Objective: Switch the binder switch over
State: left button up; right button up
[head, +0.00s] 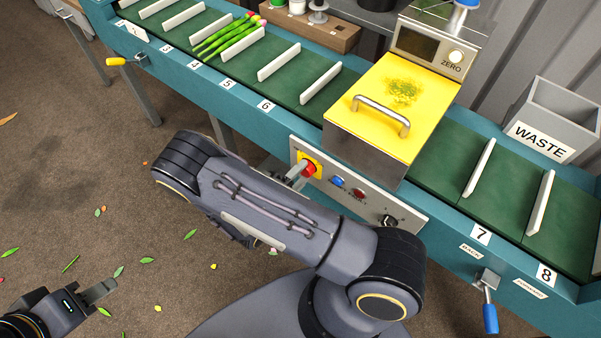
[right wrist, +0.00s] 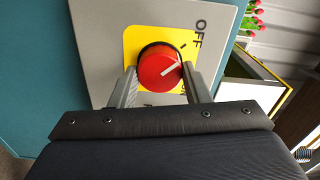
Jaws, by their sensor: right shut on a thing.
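The binder switch is a red round knob (right wrist: 157,66) on a yellow plate (right wrist: 133,42), set in a grey panel. In the right wrist view, OFF is printed at the plate's upper right, and a second label is mostly hidden by a finger. The knob's white line points right and slightly up, below the OFF mark. My right gripper (right wrist: 163,78) is shut on the knob, one finger on each side. In the head view the knob (head: 308,169) shows beyond my right arm. My left gripper (head: 100,291) is low at the left, over the floor, away from everything; its jaw opening is unclear.
The panel (head: 351,184) also has blue and red buttons and a black dial (head: 389,221). A yellow-lidded machine (head: 380,105) stands above it on the green conveyor (head: 445,155). A blue-handled lever (head: 489,312) hangs at the right.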

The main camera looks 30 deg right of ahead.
dwell(0.5)
jog(key=o, duration=1)
jog(key=shift+a, duration=0.1)
jog(key=v, duration=0.7)
jog(key=shift+s+a+b, duration=0.15)
jog(key=shift+a+b, duration=0.15)
jog(key=shift+b, duration=0.1)
